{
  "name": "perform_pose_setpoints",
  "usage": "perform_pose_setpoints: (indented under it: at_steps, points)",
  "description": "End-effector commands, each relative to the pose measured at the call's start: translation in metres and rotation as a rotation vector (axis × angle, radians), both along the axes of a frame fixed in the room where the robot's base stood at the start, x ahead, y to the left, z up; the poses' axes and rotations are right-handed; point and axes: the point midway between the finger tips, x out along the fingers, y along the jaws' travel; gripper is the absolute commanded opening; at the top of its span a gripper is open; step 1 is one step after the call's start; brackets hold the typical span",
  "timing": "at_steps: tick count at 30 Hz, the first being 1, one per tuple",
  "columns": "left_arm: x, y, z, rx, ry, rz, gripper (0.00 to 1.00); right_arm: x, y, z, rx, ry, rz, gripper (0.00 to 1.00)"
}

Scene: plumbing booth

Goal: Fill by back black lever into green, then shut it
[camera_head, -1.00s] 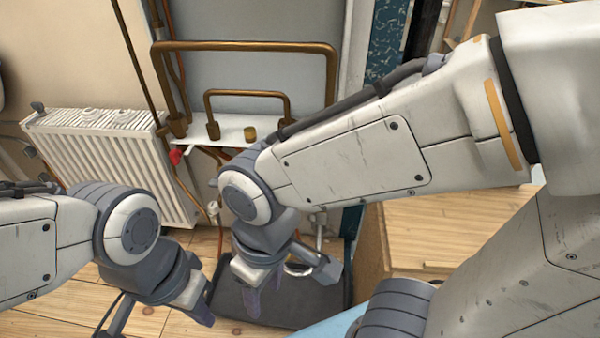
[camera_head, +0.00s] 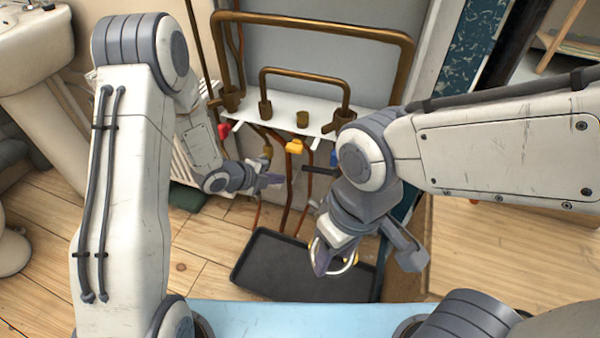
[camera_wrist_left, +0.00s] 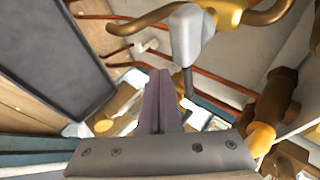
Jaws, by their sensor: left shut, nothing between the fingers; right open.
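A black lever (camera_head: 320,170) sticks out left of my right arm, below the white shelf. My left gripper (camera_head: 272,181) is shut and empty, low in front of the pipes and left of that lever. In the left wrist view its shut fingers (camera_wrist_left: 160,98) point toward a grey lever-like part (camera_wrist_left: 186,38) on a brass-coloured fitting (camera_wrist_left: 225,12); I cannot tell whether they touch. My right gripper (camera_head: 322,258) is open above the dark tray, with a pale curved loop (camera_head: 348,264) beside it. A dark green thing (camera_head: 188,197) lies below the radiator, partly hidden; I see no clear green container.
A dark tray (camera_head: 262,272) lies on the wooden floor. Copper pipes (camera_head: 310,28) rise over the white shelf (camera_head: 275,112). Red (camera_head: 223,130), yellow (camera_head: 294,146) and blue (camera_head: 333,158) handles sit below it. A sink (camera_head: 35,45) stands at left.

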Motion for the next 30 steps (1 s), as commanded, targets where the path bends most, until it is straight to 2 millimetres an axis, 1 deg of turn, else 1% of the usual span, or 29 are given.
perform_pose_setpoints:
  at_steps: [1, 4, 6, 10, 13, 15, 17, 20, 23, 30]
  points:
    - [-0.006, 0.007, -0.018, -0.048, -0.055, -0.072, 0.00, 0.000, 0.000, 0.002, 0.000, 0.000, 0.000, 0.53]
    - [-0.021, 0.010, -0.031, -0.160, -0.216, -0.202, 0.00, 0.000, 0.000, 0.004, 0.000, 0.000, 0.000, 0.53]
    - [-0.034, 0.014, -0.033, -0.239, -0.327, -0.250, 0.00, 0.000, 0.000, 0.005, 0.000, 0.000, 0.000, 0.53]
    - [-0.056, 0.022, -0.029, -0.353, -0.498, -0.278, 0.00, 0.000, 0.000, 0.006, 0.000, 0.000, 0.000, 0.53]
    - [-0.067, 0.027, -0.025, -0.404, -0.582, -0.274, 0.00, 0.000, 0.000, 0.007, 0.000, 0.000, 0.000, 0.53]
    - [-0.070, 0.028, -0.022, -0.422, -0.614, -0.272, 0.00, 0.000, 0.000, 0.006, 0.000, 0.000, 0.000, 0.53]
    - [-0.070, 0.026, -0.022, -0.429, -0.626, -0.273, 0.00, 0.000, 0.000, 0.005, 0.000, 0.000, 0.000, 0.53]
    - [-0.064, 0.016, -0.022, -0.431, -0.630, -0.277, 0.00, 0.000, 0.000, 0.001, 0.000, 0.000, 0.000, 0.53]
    - [-0.054, 0.000, -0.023, -0.430, -0.630, -0.281, 0.00, 0.000, 0.000, -0.004, 0.000, 0.000, 0.000, 0.53]
    - [-0.025, -0.044, -0.023, -0.430, -0.631, -0.280, 0.00, 0.000, 0.000, -0.019, 0.000, 0.000, 0.000, 0.53]
